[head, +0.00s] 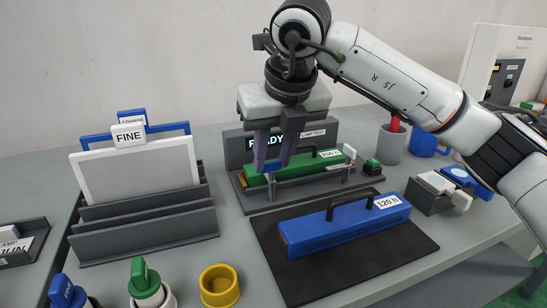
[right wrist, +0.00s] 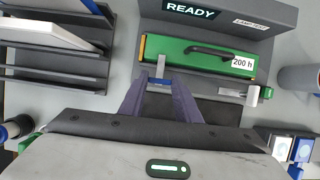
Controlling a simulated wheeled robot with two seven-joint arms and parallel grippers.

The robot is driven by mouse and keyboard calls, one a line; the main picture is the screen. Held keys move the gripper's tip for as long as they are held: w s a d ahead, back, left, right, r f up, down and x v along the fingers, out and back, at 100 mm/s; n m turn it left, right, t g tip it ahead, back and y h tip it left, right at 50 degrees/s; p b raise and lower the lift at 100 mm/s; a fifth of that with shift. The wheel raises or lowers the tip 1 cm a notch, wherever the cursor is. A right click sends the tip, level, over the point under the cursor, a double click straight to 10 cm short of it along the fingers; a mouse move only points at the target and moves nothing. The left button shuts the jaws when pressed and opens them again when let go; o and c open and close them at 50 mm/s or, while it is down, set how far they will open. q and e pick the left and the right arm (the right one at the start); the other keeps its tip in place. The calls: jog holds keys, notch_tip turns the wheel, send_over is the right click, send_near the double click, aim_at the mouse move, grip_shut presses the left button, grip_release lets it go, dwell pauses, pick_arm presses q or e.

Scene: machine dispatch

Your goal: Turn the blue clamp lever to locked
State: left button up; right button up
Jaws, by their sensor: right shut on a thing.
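The blue clamp lever (head: 272,167) is at the front left of the green block labelled "200 h" (head: 310,164), which sits in a grey dock (head: 250,202) with a READY sign. In the right wrist view the blue lever (right wrist: 159,81) shows between the fingertips, in front of the green block (right wrist: 195,56). My right gripper (head: 272,170) comes down from above, its two purple fingers shut on the lever. The fingers partly hide the lever, and I cannot tell its exact angle. My left gripper is not in view.
A blue block labelled "120 h" (head: 345,230) lies on a dark mat (head: 275,255) in front. A grey rack with a FINE card (head: 145,240) stands left. A grey cup (head: 392,145) and blue mug (head: 424,144) stand right. A yellow ring (head: 219,287) is at front.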

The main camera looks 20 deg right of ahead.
dwell(0.4)
jog(key=o, duration=1)
jog(key=shift+o, duration=0.2)
jog(key=v, duration=1)
jog(key=shift+r, duration=0.2)
